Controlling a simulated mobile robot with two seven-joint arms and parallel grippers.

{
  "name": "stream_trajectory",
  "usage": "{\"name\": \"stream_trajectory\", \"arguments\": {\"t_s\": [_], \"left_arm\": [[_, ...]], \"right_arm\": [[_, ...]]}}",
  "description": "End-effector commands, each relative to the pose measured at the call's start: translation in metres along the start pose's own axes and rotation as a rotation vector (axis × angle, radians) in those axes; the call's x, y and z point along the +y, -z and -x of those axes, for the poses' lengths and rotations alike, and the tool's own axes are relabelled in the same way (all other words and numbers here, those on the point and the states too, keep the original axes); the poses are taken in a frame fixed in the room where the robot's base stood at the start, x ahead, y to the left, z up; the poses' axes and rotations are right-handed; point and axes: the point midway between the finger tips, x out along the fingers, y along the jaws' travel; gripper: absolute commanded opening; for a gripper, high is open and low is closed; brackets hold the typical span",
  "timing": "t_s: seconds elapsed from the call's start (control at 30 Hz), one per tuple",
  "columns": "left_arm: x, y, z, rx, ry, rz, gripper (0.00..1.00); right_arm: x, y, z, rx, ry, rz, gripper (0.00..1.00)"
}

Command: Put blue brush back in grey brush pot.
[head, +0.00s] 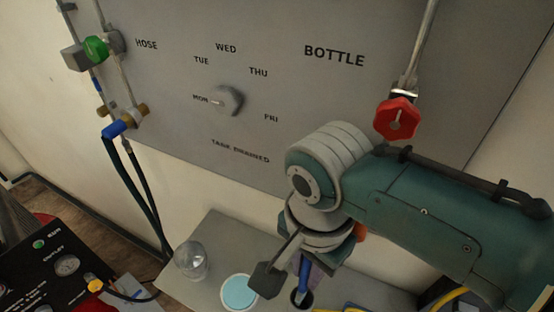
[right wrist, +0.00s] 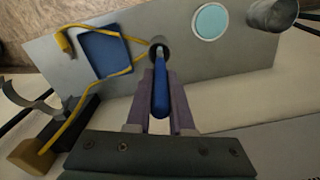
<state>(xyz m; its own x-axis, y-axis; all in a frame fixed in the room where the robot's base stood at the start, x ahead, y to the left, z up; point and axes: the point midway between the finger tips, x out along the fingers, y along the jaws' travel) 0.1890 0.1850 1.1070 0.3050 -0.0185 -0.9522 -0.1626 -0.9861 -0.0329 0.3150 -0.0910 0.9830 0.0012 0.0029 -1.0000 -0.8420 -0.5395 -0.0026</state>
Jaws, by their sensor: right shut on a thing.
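My right gripper (head: 309,270) is in the lower middle of the head view, above the grey shelf. Its purple fingers also show in the right wrist view (right wrist: 161,88), shut on the blue brush (right wrist: 161,98). The brush shows in the head view (head: 303,273) too, pointing down. The small grey brush pot (head: 302,298) is right below; its round mouth shows in the right wrist view (right wrist: 166,45). The brush's far end overlaps the pot's mouth in both views; I cannot tell how deep it reaches. My left gripper is not in view.
The grey panel (head: 180,115) with a red knob (head: 396,119) rises behind.

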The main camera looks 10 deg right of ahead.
Motion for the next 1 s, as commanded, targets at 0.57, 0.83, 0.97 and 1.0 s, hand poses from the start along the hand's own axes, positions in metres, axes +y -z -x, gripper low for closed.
{"name": "stream_trajectory", "arguments": {"t_s": [0.57, 0.83, 0.97, 1.0], "left_arm": [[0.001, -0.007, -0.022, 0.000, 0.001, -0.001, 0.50], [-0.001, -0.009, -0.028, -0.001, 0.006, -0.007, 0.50], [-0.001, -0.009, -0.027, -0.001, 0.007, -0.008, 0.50], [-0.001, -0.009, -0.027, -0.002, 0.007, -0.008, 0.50]], "right_arm": [[0.003, 0.005, -0.029, 0.009, -0.005, -0.004, 0.00], [0.002, 0.005, -0.037, 0.009, -0.004, -0.003, 0.00], [0.002, 0.005, -0.036, 0.009, -0.003, -0.003, 0.00], [0.002, 0.005, -0.036, 0.009, -0.003, -0.003, 0.00]]}}
